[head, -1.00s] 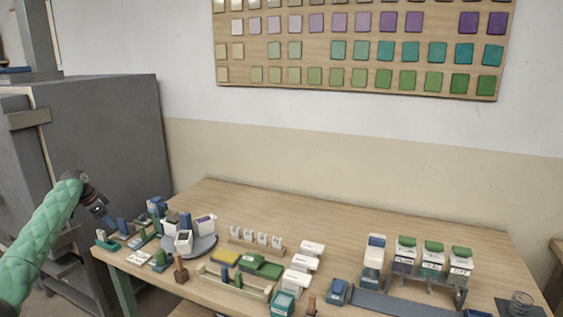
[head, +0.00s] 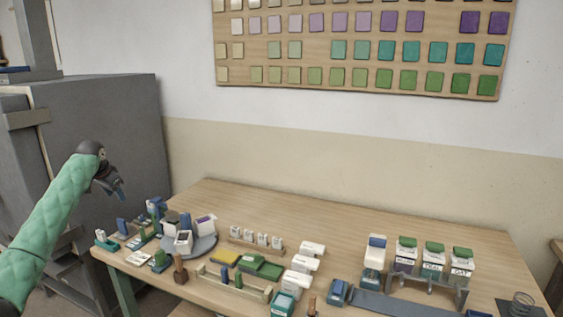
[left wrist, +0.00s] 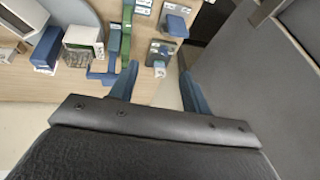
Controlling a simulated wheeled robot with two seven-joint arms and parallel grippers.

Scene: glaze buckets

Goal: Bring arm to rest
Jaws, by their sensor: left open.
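My left arm, in a green quilted sleeve, comes in from the left in the head view. Its gripper (head: 120,194) is held in the air above and left of the table's left end, in front of the grey cabinet. In the left wrist view the two blue fingers (left wrist: 157,88) stand apart with nothing between them. Past the fingertips lie the table edge and small items on it, apart from the fingers. My right gripper is in neither view.
The wooden table (head: 330,226) holds a round grey turntable (head: 205,244) with buckets, white-bodied buckets in a rack (head: 432,284) at right, and several small boxes. A grey cabinet (head: 125,130) stands behind my left gripper. The table's back strip is clear.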

